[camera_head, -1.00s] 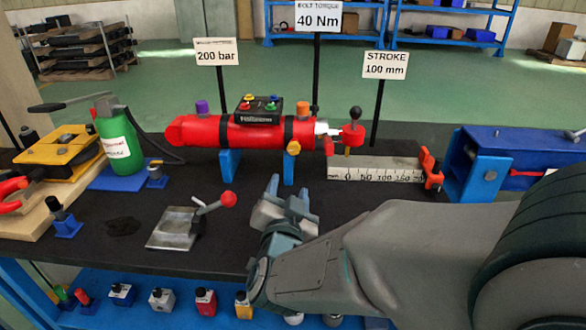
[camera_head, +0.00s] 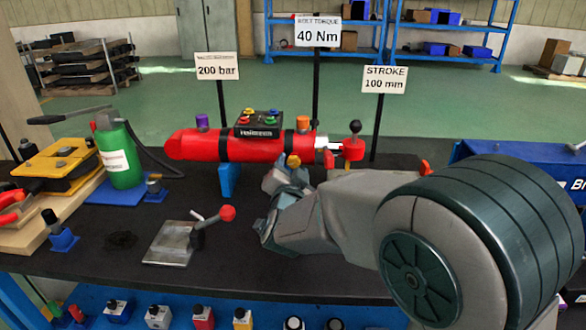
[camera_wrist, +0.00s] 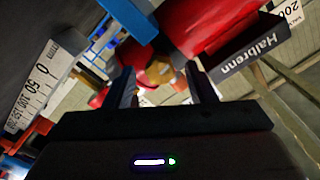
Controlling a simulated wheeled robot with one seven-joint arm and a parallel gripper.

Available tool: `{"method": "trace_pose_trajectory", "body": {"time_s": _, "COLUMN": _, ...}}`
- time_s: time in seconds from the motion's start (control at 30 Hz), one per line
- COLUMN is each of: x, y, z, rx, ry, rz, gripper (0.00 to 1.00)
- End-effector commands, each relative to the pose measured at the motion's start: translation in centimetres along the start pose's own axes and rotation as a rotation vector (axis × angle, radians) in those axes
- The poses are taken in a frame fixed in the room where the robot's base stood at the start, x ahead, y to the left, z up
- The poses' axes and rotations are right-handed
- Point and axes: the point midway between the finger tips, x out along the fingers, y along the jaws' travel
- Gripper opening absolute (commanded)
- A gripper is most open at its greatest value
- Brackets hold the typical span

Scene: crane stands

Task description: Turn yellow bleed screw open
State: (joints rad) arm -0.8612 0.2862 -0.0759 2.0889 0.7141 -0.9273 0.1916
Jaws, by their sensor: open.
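The yellow bleed screw (camera_head: 293,161) sits on the front underside of the red cylinder (camera_head: 200,145), near its right end. My gripper (camera_head: 285,175) is just below and in front of the screw, pointing up at the cylinder. In the wrist view, the two fingers (camera_wrist: 161,85) are spread apart, with the dim yellow screw (camera_wrist: 159,72) showing between them. Whether a finger touches the screw cannot be told. My wrist and arm hide the right blue support and most of the stroke ruler in the head view; the ruler (camera_wrist: 35,88) shows in the wrist view.
A black valve box (camera_head: 257,127) with coloured knobs sits on the cylinder. A metal plate with a red-knobbed lever (camera_head: 227,213) lies left of my gripper. A green bottle pump (camera_head: 120,155) stands further left.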

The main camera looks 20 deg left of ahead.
Motion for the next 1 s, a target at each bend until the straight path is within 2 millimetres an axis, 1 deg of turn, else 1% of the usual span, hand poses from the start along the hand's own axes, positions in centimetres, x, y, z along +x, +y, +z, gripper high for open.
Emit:
{"method": "trace_pose_trajectory", "body": {"time_s": 0.1, "x": 0.55, "y": 0.01, "z": -0.08, "rx": 0.0, "ry": 0.002, "rz": 0.0, "gripper": 0.5}}
{"method": "trace_pose_trajectory", "body": {"time_s": 0.37, "x": 0.61, "y": 0.01, "z": -0.07, "rx": 0.0, "ry": 0.001, "rz": 0.0, "gripper": 0.5}}
{"method": "trace_pose_trajectory", "body": {"time_s": 0.4, "x": 0.6, "y": 0.01, "z": -0.07, "rx": 0.0, "ry": 0.001, "rz": 0.0, "gripper": 0.39}}
{"method": "trace_pose_trajectory", "body": {"time_s": 0.47, "x": 0.6, "y": 0.01, "z": -0.07, "rx": 0.0, "ry": 0.001, "rz": 0.0, "gripper": 0.22}}
{"method": "trace_pose_trajectory", "body": {"time_s": 0.5, "x": 0.59, "y": 0.01, "z": -0.06, "rx": 0.0, "ry": 0.001, "rz": 0.0, "gripper": 0.11}}
{"method": "trace_pose_trajectory", "body": {"time_s": 0.53, "x": 0.59, "y": 0.01, "z": -0.07, "rx": 0.0, "ry": 0.001, "rz": 0.0, "gripper": 0.05}}
{"method": "trace_pose_trajectory", "body": {"time_s": 0.67, "x": 0.59, "y": 0.0, "z": -0.08, "rx": -0.006, "ry": 0.001, "rz": 0.0, "gripper": 0.05}}
{"method": "trace_pose_trajectory", "body": {"time_s": 0.9, "x": 0.58, "y": 0.0, "z": -0.08, "rx": -0.118, "ry": 0.0, "rz": 0.0, "gripper": 0.05}}
{"method": "trace_pose_trajectory", "body": {"time_s": 1.0, "x": 0.58, "y": 0.03, "z": -0.04, "rx": -0.134, "ry": 0.0, "rz": 0.0, "gripper": 0.05}}
